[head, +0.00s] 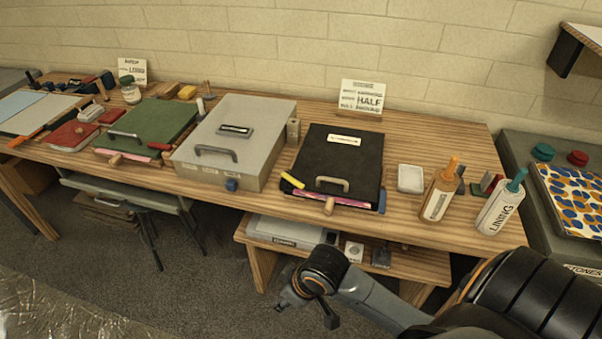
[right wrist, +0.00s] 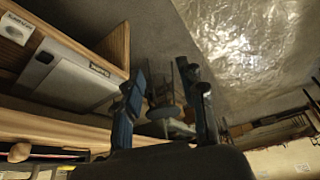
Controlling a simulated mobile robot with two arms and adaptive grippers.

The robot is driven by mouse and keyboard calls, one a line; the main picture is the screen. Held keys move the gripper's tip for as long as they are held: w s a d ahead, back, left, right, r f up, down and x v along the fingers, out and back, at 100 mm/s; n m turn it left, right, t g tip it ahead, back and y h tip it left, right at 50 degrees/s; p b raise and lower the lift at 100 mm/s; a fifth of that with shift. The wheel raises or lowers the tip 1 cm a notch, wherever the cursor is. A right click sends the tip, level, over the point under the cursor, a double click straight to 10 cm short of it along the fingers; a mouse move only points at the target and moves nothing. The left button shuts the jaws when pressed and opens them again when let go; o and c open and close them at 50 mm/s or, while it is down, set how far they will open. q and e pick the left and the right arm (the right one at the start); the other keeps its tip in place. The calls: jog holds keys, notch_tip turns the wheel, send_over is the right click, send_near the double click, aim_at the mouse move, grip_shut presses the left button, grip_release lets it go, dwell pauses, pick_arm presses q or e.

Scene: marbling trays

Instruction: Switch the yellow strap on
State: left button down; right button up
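A short yellow strap (head: 292,180) lies at the front left corner of the black flat case (head: 355,150) on the wooden table, beside a pink strip (head: 338,200) along the case's front edge. Whether the strap is on or off cannot be told. My right gripper (head: 307,308) hangs in front of the table, below the tabletop and apart from the strap. In the right wrist view its two fingers (right wrist: 166,88) are spread with nothing between them. My left gripper is in neither view.
A grey case (head: 255,125) and a green case (head: 165,125) stand left of the black one. A white dish (head: 411,178) and two bottles (head: 440,190) stand to its right. A lower shelf (head: 400,258) juts out under the table. Open floor lies left of my right gripper.

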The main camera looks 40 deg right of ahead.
jog(key=w+d+r+n, duration=0.1)
jog(key=w+d+r, duration=0.2)
jog(key=w+r, duration=0.35)
jog(key=m+h, duration=0.1)
send_near(298, 183)
jog(key=s+a, duration=0.4)
jog(key=a, duration=0.1)
jog(key=w+d+r+m, duration=0.1)
jog(key=d+r+m, duration=0.1)
jog(key=d+r, duration=0.4)
jog(key=x, duration=0.4)
jog(key=p+x, duration=0.1)
jog(key=x, duration=0.4)
jog(key=p+x, duration=0.1)
jog(key=x, duration=0.4)
jog(key=shift+w+a, duration=0.25)
jog(key=shift+w, duration=0.05)
grip_shut()
